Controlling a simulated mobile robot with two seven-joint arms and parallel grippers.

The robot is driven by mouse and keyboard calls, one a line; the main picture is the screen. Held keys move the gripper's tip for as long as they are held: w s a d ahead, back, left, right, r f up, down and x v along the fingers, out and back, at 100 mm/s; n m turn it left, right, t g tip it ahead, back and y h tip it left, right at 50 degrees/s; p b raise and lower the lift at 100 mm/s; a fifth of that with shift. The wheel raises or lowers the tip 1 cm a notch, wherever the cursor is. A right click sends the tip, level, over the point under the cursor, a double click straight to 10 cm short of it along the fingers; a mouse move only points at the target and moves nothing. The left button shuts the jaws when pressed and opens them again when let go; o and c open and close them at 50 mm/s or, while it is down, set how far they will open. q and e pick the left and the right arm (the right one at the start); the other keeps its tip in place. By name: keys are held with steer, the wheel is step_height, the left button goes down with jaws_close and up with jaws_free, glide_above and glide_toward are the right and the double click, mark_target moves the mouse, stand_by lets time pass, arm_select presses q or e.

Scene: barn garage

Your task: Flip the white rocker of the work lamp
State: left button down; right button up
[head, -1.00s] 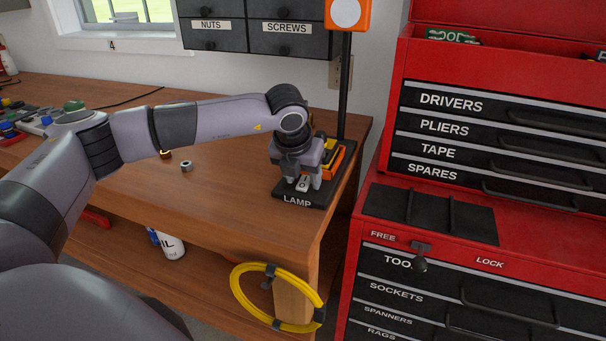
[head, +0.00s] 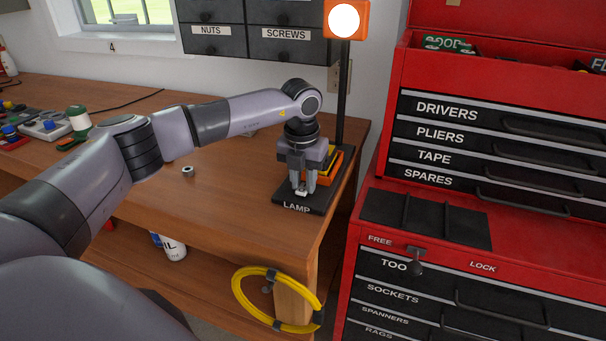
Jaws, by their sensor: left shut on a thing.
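The work lamp stands at the right end of the wooden bench. Its black base (head: 318,205) is marked LAMP, and its orange head (head: 329,8) on a black post has a bright, glowing white face (head: 344,20). The small white rocker (head: 301,192) is on the front of the base, partly hidden by fingers. My left gripper (head: 303,191) points straight down over the base, its fingers close together and shut on the rocker. An orange and yellow thing behind the gripper is partly hidden. My right gripper is not in view.
A red tool chest (head: 470,215) stands right of the bench. A yellow hose loop (head: 240,296) hangs at the bench's front corner. A small metal nut (head: 188,171) lies on the bench (head: 235,195). Drawers (head: 285,42) marked NUTS and SCREWS hang above.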

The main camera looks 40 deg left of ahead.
mark_target(305, 186)
arm_select(q)
steer(key=shift+w+a+r+g+p, duration=0.1)
steer(key=shift+w+g+p, duration=0.1)
steer(key=shift+g+p, duration=0.3)
steer(key=c, duration=0.9)
jaws_free()
steer(key=shift+w+r+b, duration=0.1)
steer(key=shift+r+b, duration=0.55)
steer(key=shift+r, duration=2.85)
